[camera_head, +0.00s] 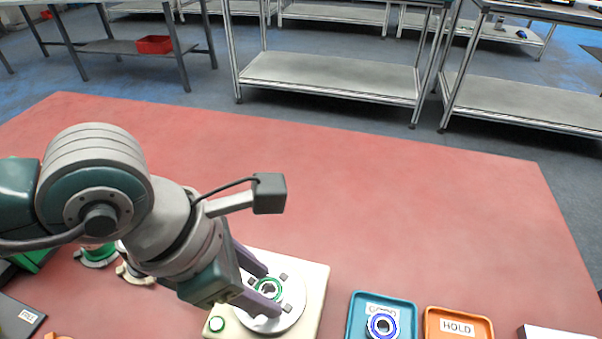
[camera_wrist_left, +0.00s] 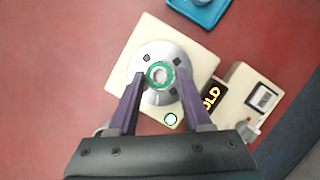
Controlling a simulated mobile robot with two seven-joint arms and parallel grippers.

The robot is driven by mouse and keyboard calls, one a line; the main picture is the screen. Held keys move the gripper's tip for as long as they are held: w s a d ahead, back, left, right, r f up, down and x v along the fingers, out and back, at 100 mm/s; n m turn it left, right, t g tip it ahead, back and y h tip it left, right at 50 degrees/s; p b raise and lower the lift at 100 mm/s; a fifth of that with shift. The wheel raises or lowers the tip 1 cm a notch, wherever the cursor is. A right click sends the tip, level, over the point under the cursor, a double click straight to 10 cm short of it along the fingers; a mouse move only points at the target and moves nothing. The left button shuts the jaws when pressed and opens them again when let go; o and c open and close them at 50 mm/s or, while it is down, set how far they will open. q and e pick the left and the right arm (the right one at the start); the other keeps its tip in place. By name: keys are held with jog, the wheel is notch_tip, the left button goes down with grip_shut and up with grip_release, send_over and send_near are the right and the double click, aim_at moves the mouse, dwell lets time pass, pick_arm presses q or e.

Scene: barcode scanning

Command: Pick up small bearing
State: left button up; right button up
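A small bearing (camera_head: 268,288) with a green ring sits on the round silver plate of a cream-coloured station (camera_head: 312,283). It also shows in the left wrist view (camera_wrist_left: 160,75), near the plate's centre. My left gripper (camera_head: 274,292) is open, its purple fingers on either side of this bearing. In the left wrist view, the fingertips (camera_wrist_left: 161,77) are apart, with visible space between them and the bearing. A second bearing (camera_head: 382,324) with a blue ring lies in a blue tray (camera_head: 357,306). My right gripper is not in view.
An orange tray (camera_head: 433,322) labelled HOLD stands right of the blue tray. A cream device (camera_wrist_left: 237,90) with a black display is beside the station in the wrist view. Green and beige parts (camera_head: 97,257) lie at left. The red table's (camera_head: 400,210) far area is clear.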

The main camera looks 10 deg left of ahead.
pick_arm(q)
grip_shut()
jog(key=shift+r, duration=0.1)
